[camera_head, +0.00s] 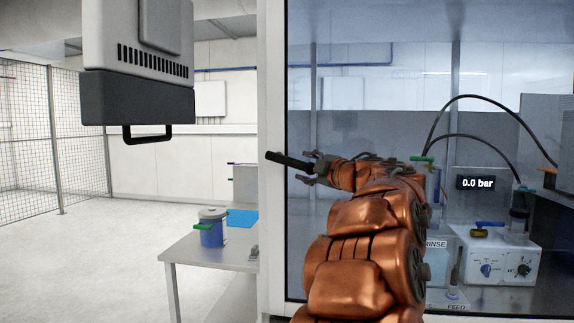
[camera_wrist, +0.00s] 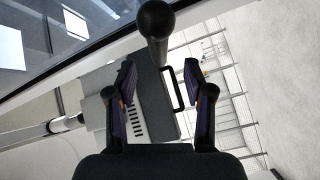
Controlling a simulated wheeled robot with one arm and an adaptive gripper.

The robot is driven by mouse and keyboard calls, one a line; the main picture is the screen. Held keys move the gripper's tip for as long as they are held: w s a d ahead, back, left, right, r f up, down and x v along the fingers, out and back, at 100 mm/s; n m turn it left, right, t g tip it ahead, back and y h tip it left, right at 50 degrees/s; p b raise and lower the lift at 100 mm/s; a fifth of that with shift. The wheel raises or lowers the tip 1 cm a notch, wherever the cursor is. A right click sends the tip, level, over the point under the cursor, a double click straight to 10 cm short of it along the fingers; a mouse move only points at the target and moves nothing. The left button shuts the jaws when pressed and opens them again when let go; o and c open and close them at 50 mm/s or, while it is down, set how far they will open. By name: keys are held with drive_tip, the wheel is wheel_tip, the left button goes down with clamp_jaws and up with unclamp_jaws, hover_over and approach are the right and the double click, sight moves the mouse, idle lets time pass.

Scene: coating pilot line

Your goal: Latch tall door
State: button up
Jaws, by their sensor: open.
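The tall door (camera_head: 345,250) is a large glass pane beside a white upright post (camera_head: 271,220), filling the right half of the head view. I cannot tell if it is fully shut. A black lever handle (camera_head: 285,160) tilts slightly down to the right near the post. In the wrist view the lever (camera_wrist: 156,28), with a rounded end, shows between and beyond my fingertips. My gripper (camera_head: 308,168) is at the right end of the lever. In the wrist view my gripper (camera_wrist: 158,75) has its two fingers spread apart. I cannot tell whether they touch the lever.
A grey box with a black handle (camera_head: 148,133) hangs at upper left. Behind the glass are a pressure display (camera_head: 477,183), hoses and a white device (camera_head: 500,262). Floor at left is clear.

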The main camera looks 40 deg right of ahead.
sight(299, 164)
drive_tip(key=w, duration=0.1)
drive_tip(key=w+d, duration=0.1)
drive_tip(key=w, duration=0.1)
drive_tip(key=w+d+p, duration=0.1)
drive_tip(key=w, duration=0.1)
drive_tip(key=shift+w, duration=1)
clamp_jaws()
